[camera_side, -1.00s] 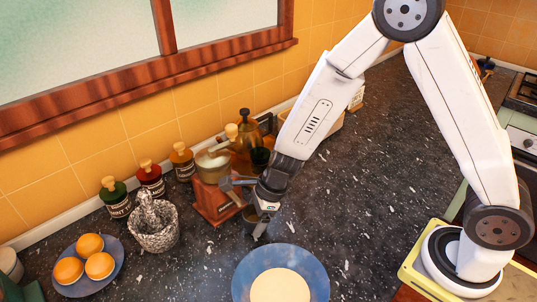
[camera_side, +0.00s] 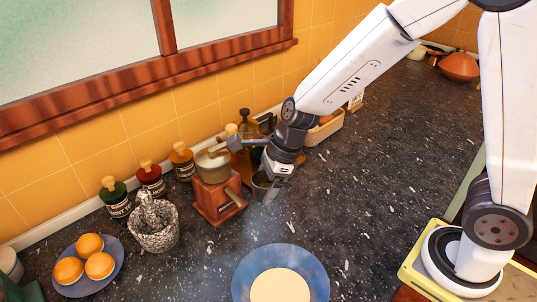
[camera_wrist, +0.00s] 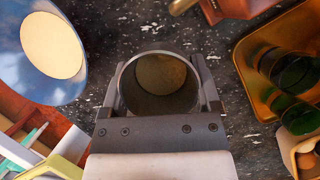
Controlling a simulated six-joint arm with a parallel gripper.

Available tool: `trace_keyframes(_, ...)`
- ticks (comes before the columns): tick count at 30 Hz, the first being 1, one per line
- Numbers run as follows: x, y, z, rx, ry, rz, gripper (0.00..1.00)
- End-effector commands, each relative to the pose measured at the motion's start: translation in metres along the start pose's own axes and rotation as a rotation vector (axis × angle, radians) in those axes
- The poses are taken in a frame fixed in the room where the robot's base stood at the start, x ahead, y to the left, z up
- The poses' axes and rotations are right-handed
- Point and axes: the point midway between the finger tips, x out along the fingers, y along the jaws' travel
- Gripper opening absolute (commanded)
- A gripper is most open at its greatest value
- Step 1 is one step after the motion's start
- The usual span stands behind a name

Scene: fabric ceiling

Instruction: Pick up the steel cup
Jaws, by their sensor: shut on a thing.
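The steel cup (camera_wrist: 160,103) sits between the two fingers of my gripper (camera_wrist: 160,88) in the wrist view, its round mouth facing the camera. The fingers press on both sides of it, so my gripper is shut on the cup. In the side view the cup (camera_side: 262,187) shows as a dark grey shape at the fingertips of my gripper (camera_side: 272,188), just right of the coffee grinder and apart from it. The cup appears to be held above the dark counter; the exact height is hard to tell.
A wooden coffee grinder (camera_side: 214,190) stands close left of the gripper. A blue plate (camera_side: 282,280) lies in front. The counter to the right (camera_side: 400,180) is mostly clear.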

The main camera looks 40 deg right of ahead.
Motion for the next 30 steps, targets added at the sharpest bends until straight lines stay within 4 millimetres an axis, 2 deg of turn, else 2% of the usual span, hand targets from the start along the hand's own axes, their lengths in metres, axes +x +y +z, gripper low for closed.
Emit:
trace_keyframes(4, -0.019, 0.000, 0.008, -0.001, -0.002, -0.003, 0.11)
trace_keyframes(10, -0.033, 0.000, 0.014, 0.001, 0.000, -0.001, 0.11)
trace_keyframes(30, -0.037, 0.000, 0.015, 0.000, 0.001, 0.000, 0.11)
